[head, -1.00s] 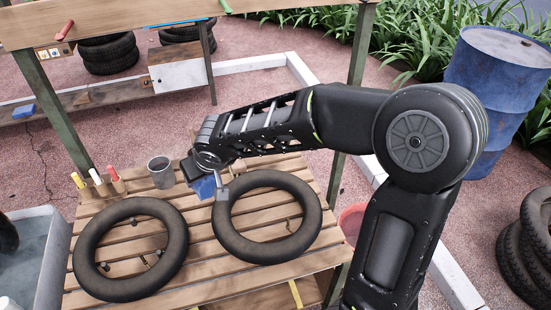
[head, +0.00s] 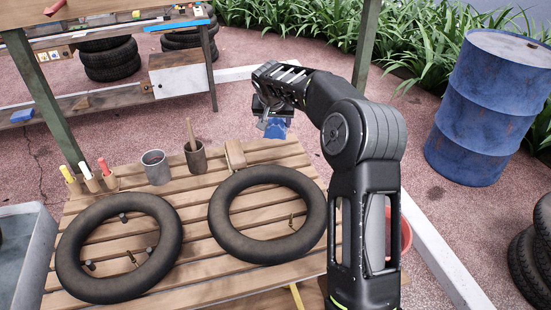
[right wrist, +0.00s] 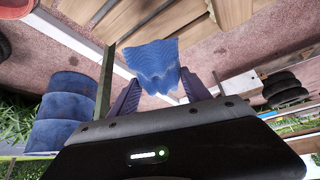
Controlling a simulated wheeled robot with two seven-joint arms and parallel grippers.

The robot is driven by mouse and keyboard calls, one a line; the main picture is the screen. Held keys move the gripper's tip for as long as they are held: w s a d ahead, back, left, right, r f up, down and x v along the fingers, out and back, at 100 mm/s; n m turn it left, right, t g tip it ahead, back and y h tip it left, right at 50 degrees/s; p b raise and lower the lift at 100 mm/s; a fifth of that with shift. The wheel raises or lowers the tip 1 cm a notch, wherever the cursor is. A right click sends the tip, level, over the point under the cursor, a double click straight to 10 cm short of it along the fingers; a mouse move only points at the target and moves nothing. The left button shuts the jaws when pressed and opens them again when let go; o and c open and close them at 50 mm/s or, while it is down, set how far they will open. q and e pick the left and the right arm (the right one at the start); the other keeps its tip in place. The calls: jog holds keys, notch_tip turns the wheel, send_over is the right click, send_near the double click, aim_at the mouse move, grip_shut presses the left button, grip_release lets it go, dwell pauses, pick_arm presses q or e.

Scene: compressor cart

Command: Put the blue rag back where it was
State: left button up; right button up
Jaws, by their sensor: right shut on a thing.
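The blue rag (head: 275,130) hangs from my right gripper (head: 268,112) at the far right edge of the slatted bench (head: 196,199). In the right wrist view the rag (right wrist: 152,60) is a crumpled blue cloth between the two fingertips (right wrist: 160,88), with the bench slats beyond it. The right gripper is shut on the rag and seems to hold it above the bench's far edge. Whether its lower end touches the bench cannot be told. My left gripper is not in view.
Two black tyre tubes, left (head: 118,247) and right (head: 267,214), lie on the bench. A grey cup (head: 156,168), a dark cup with a stick (head: 195,159), a wooden block (head: 235,154) and markers (head: 86,172) stand along the back. A blue barrel (head: 487,107) stands right.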

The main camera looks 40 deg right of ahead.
send_over(276, 151)
jog(key=s+a, duration=0.1)
jog(key=s, duration=0.1)
jog(key=shift+w+a+f, duration=0.1)
jog(key=shift+f, duration=1.15)
jog(key=shift+w+a+f, duration=0.1)
jog(key=shift+f, duration=1.1)
notch_tip(276, 151, down, 5)
jog(key=shift+p, duration=0.3)
jog(key=shift+f, duration=0.1)
jog(key=shift+f+b, duration=0.1)
jog(key=shift+b, duration=0.2)
jog(key=o, duration=1.2)
